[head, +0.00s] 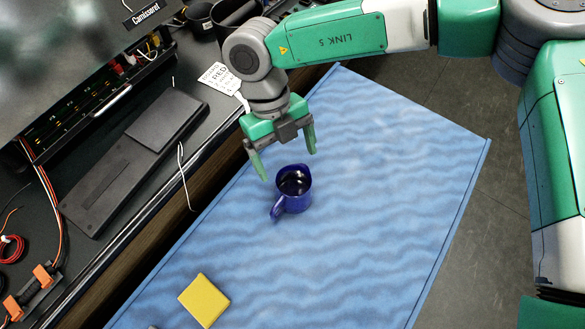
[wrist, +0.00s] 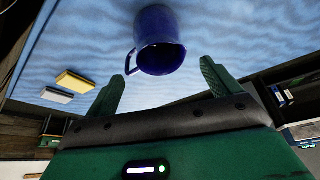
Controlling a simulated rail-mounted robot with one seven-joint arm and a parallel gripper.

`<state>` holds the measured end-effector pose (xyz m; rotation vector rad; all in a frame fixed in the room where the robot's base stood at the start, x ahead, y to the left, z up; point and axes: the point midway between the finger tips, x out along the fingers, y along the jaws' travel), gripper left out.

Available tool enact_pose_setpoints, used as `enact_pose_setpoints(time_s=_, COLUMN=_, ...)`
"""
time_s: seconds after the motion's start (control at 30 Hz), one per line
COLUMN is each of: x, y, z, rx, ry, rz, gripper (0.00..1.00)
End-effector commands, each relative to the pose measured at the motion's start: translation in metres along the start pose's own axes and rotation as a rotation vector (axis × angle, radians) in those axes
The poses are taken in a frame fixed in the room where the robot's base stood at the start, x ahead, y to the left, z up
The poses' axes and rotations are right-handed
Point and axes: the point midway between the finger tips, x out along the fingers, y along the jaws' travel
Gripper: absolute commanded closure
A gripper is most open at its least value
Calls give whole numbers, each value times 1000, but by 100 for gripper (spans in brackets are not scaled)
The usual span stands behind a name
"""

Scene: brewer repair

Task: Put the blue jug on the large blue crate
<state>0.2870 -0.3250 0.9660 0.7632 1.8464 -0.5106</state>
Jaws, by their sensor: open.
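The blue jug (head: 294,203) has a handle and a dark inside. In the head view it appears to stand upright on the wavy blue top of the large blue crate (head: 370,200), near its left edge. In the wrist view the jug (wrist: 160,25) shows at the top, its mouth towards my gripper and its handle to the left. My gripper (head: 289,165) is open, its fingers apart and empty, just above and behind the jug in the head view. The jug lies beyond the fingertips in the wrist view, not visibly gripped.
A yellow block (head: 204,300) lies on the blue top nearer the front, with a pale block (wrist: 57,95) beside it. A dark workbench (head: 160,190) with a black slab (head: 120,165), cables and a machine (head: 75,70) runs along the left. The blue top right of the jug is clear.

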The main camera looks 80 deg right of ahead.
Motion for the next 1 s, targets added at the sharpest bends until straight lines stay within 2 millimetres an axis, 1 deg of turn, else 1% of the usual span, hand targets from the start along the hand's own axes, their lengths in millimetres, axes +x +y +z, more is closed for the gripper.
enact_pose_setpoints(time_s=0.03, x=-14, y=0, z=-1, rx=2, ry=-1, rz=1, gripper=11)
enact_pose_setpoints(time_s=0.1, x=-24, y=0, z=-1, rx=1, ry=-1, rz=0, gripper=11)
enact_pose_setpoints(time_s=0.2, x=-34, y=0, z=0, rx=0, ry=-1, rz=0, gripper=11)
enact_pose_setpoints(time_s=0.33, x=-37, y=0, z=0, rx=-1, ry=0, rz=1, gripper=11)
enact_pose_setpoints(time_s=0.7, x=-36, y=1, z=0, rx=-1, ry=0, rz=1, gripper=11)
enact_pose_setpoints(time_s=0.77, x=-36, y=10, z=0, rx=-21, ry=-3, rz=16, gripper=11)
enact_pose_setpoints(time_s=0.83, x=-36, y=48, z=-1, rx=-95, ry=-19, rz=75, gripper=11)
enact_pose_setpoints(time_s=0.87, x=-36, y=73, z=-3, rx=-147, ry=-29, rz=116, gripper=11)
enact_pose_setpoints(time_s=0.9, x=-39, y=115, z=-9, rx=-228, ry=-42, rz=188, gripper=11)
enact_pose_setpoints(time_s=0.97, x=-46, y=185, z=-28, rx=-365, ry=-62, rz=319, gripper=11)
enact_pose_setpoints(time_s=1.0, x=-54, y=230, z=-47, rx=-454, ry=-69, rz=414, gripper=11)
